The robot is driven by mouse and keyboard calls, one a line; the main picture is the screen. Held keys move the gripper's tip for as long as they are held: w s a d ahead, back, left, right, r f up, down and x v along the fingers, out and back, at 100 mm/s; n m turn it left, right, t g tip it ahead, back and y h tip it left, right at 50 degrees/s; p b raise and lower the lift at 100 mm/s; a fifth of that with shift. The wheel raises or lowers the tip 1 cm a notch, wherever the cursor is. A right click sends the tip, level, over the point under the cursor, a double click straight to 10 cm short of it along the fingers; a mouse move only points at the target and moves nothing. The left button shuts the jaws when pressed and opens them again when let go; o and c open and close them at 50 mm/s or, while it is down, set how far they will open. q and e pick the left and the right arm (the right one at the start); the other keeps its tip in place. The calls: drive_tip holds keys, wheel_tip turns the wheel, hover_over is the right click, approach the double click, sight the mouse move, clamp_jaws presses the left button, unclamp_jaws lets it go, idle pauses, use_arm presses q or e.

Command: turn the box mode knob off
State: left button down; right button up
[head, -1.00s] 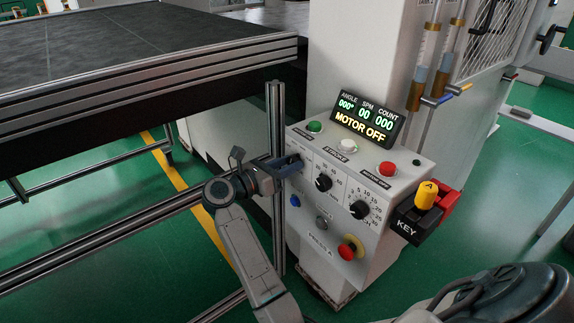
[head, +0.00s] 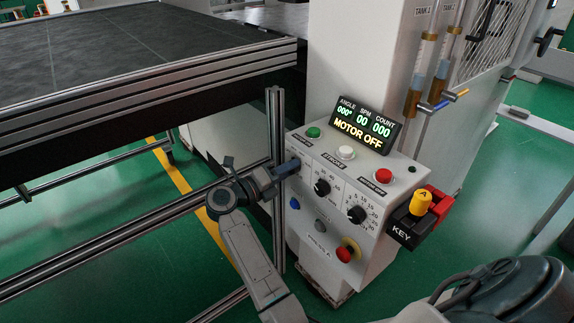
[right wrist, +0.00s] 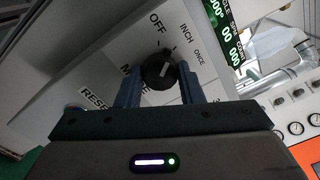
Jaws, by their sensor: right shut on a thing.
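The grey control box (head: 340,176) stands upright below a lit "MOTOR OFF" display (head: 362,126). The mode knob (right wrist: 157,72) is black and round with a white pointer line, on the box's left panel. Its printed labels OFF, INCH and ONCE show in the right wrist view; the pointer leans up and right, and I cannot tell exactly which mark it meets. My right gripper (head: 290,168) is shut on this knob, one blue-grey finger on each side. In the head view the gripper hides the knob. My left gripper is not in view.
Two other black knobs, the stroke-side knob (head: 322,188) and the lower right knob (head: 357,214), are close by. A metal post (head: 276,130) stands just left of the box.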

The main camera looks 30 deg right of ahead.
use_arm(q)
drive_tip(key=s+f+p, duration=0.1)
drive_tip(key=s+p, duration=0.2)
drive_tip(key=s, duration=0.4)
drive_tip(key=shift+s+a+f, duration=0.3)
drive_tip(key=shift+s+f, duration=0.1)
use_arm(e)
drive_tip(key=n, duration=0.4)
drive_tip(key=shift+r+n, duration=0.1)
drive_tip(key=shift+n, duration=0.3)
drive_tip(key=o, duration=1)
